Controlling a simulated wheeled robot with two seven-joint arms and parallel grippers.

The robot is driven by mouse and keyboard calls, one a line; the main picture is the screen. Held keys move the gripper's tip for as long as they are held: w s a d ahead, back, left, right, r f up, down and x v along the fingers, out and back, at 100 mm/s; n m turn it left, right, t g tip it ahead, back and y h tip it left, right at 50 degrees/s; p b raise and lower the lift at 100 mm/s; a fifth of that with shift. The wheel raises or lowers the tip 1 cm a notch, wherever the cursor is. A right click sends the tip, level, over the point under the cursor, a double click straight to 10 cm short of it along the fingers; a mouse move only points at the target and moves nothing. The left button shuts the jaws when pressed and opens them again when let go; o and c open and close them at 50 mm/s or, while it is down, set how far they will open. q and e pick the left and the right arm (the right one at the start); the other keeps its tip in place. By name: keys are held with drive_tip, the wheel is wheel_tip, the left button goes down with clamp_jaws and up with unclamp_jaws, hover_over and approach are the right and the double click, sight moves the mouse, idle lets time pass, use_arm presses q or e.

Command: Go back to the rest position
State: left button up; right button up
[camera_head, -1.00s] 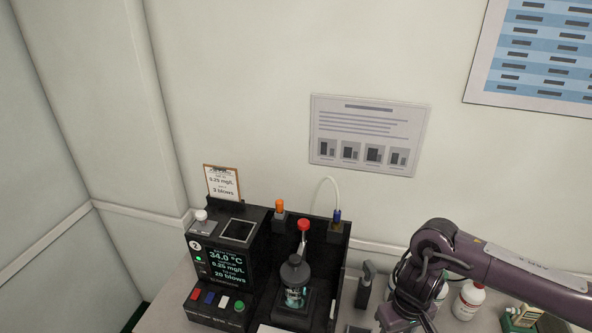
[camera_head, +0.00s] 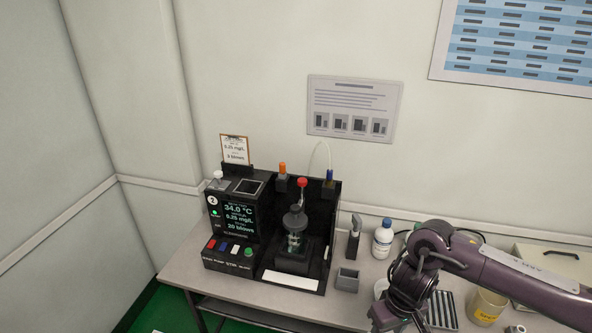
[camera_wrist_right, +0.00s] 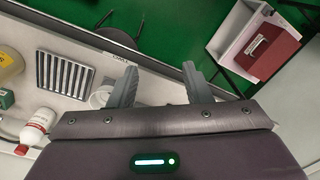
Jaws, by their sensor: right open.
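My right arm comes in from the right in the head view, bent at a dark purple joint over the right part of the table. Its gripper is cut off or hidden in that view. In the right wrist view my right gripper (camera_wrist_right: 160,82) is open, with two grey fingers apart and nothing between them, above the table's edge. My left gripper is not in view. The black tester (camera_head: 235,215) stands on the table (camera_head: 185,265), its screen showing 34.0 °C, with a dark-capped bottle (camera_head: 294,222) in its right bay.
Right of the tester are a small grey box (camera_head: 347,280), a dark handheld device (camera_head: 354,237) and a white bottle (camera_head: 383,239). A ribbed rack (camera_head: 441,309) and a yellow container (camera_head: 486,306) lie near my right arm. A bin with a red item (camera_wrist_right: 268,50) stands beyond the table edge.

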drive_tip(key=w+a+f+n+t+y+b, duration=0.1)
drive_tip(key=w+a+f+y+b, duration=0.35)
drive_tip(key=a+f, duration=0.75)
wheel_tip(320, 180, down, 17)
drive_tip(key=d+t+y+b, duration=0.1)
drive_tip(key=t+b, duration=0.2)
drive_tip(key=s+d+f+m+h+b, duration=0.15)
drive_tip(key=s+d+f, duration=0.25)
drive_tip(key=s+f, duration=0.45)
drive_tip(key=s+d+f+m+h+b, duration=0.15)
drive_tip(key=s+d+f, duration=0.25)
drive_tip(key=s+f, duration=0.4)
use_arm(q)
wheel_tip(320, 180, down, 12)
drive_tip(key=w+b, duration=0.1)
use_arm(e)
drive_tip(key=s+d+f+g+h, duration=0.1)
drive_tip(key=s+d+f, duration=0.2)
drive_tip(key=s, duration=0.8)
drive_tip(key=s+d+f+n+g+h, duration=0.1)
drive_tip(key=s+d+f+g+h, duration=0.1)
drive_tip(key=s+f, duration=0.5)
drive_tip(key=s+d, duration=0.1)
drive_tip(key=s, duration=0.3)
drive_tip(key=shift+f, duration=0.2)
